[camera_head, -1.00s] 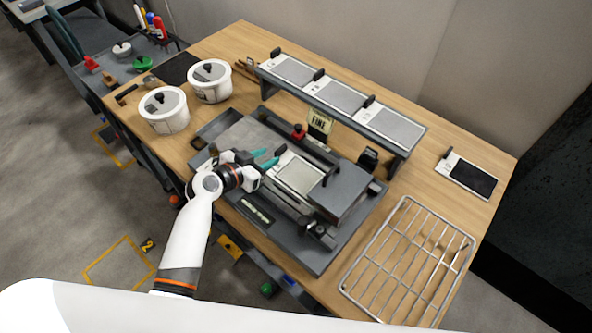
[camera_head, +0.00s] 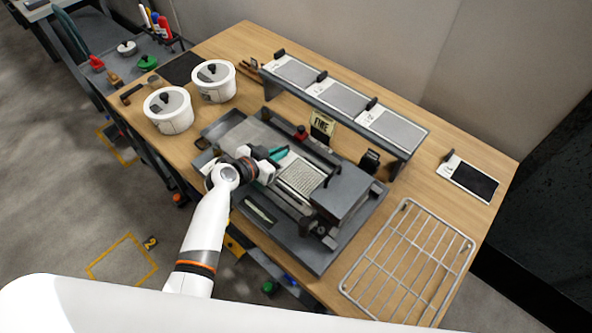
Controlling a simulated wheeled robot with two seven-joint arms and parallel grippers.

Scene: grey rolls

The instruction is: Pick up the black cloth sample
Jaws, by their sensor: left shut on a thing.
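The black cloth sample (camera_head: 474,182) appears as a dark patch on a white-edged board lying flat at the right end of the table, with a small dark knob at its upper left corner. My left gripper (camera_head: 276,155) is far to its left, over the grey roller machine (camera_head: 345,198). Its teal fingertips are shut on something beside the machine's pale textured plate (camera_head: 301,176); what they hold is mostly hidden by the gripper. My right gripper is not in view.
A raised rack (camera_head: 345,98) with several grey sample boards stands along the back. A wire rack (camera_head: 410,258) lies at front right. Two white lidded pots (camera_head: 168,110) and a black mat (camera_head: 180,68) are at left. Bare wood surrounds the black sample.

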